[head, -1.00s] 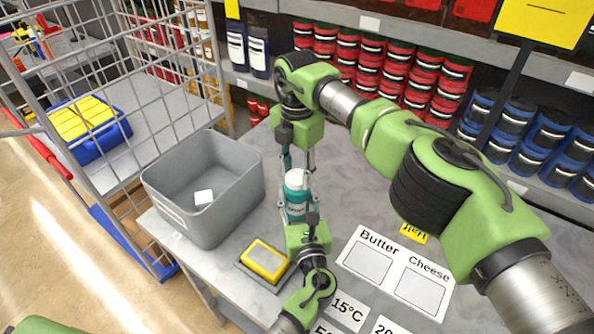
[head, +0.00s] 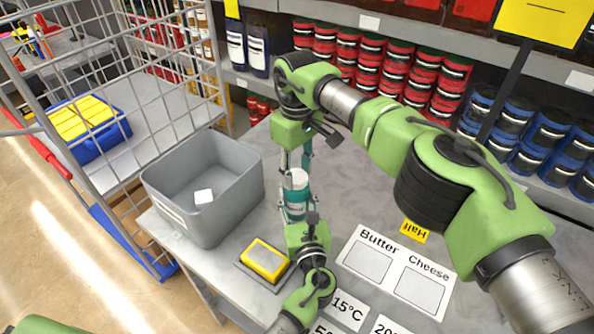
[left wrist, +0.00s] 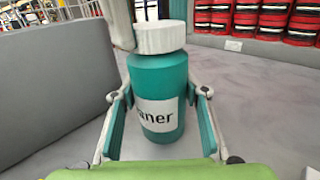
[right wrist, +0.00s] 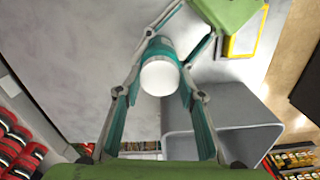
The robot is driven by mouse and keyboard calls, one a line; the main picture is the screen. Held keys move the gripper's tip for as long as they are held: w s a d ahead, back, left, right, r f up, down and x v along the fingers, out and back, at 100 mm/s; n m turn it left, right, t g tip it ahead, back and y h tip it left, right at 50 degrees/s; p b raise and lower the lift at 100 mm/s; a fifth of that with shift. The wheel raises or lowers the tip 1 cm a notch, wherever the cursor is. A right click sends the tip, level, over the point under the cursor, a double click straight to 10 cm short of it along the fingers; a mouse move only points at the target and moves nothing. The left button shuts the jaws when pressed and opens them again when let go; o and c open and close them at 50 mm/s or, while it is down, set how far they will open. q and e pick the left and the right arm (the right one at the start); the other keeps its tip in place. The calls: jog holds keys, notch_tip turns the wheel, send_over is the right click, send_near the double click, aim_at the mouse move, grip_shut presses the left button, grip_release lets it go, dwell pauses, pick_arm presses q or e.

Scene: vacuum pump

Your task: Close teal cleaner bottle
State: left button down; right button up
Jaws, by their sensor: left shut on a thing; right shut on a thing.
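The teal cleaner bottle (head: 294,205) stands upright on the grey table, with its white cap (head: 296,179) on top. The left wrist view shows the bottle (left wrist: 160,90) upright with the cap (left wrist: 160,38) seated on its neck. My left gripper (head: 297,212) is shut on the bottle body, one finger on each side. My right gripper (head: 297,170) reaches down from above and is shut on the cap. In the right wrist view, the cap (right wrist: 160,77) sits between the fingertips. Whether the cap is fully tight cannot be seen.
A Butter and Cheese sheet (head: 395,272) lies at right. Shelves with red jars (head: 385,70) stand behind, a wire cart at left.

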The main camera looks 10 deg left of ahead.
jog(key=shift+m, duration=0.4)
jog(key=o, duration=0.7)
jog(key=shift+r, duration=0.15)
jog(key=shift+r, duration=2.15)
jog(key=shift+c, duration=0.2)
